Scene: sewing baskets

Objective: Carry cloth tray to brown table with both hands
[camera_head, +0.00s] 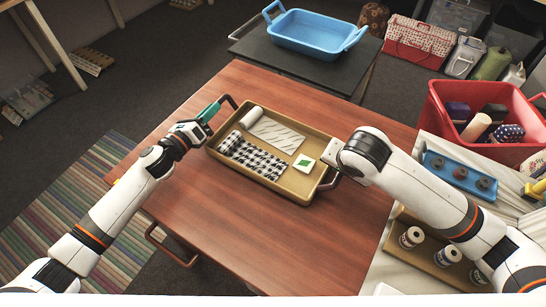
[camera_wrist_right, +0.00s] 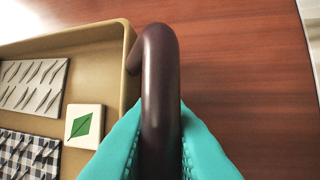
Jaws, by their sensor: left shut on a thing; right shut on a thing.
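The tan cloth tray (camera_head: 285,188) is over the brown table (camera_head: 225,235); I cannot tell whether it rests on the top or is just above it. In it lie a checked cloth roll (camera_head: 252,158), a pale patterned cloth (camera_head: 276,135), a small white roll (camera_head: 251,117) and a white tile with a green leaf (camera_head: 304,163). My left gripper (camera_head: 210,111) is shut on the tray's dark left handle (camera_head: 229,100). My right gripper (camera_wrist_right: 160,150) is shut on the dark right handle (camera_wrist_right: 160,85); in the head view my right arm hides most of it.
A blue basin (camera_head: 308,33) stands on a dark table (camera_head: 262,48) behind. A red basket (camera_head: 470,145), a blue tray (camera_head: 458,177) and a tan tray with spools (camera_head: 430,262) are at the right. The brown table's front is clear.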

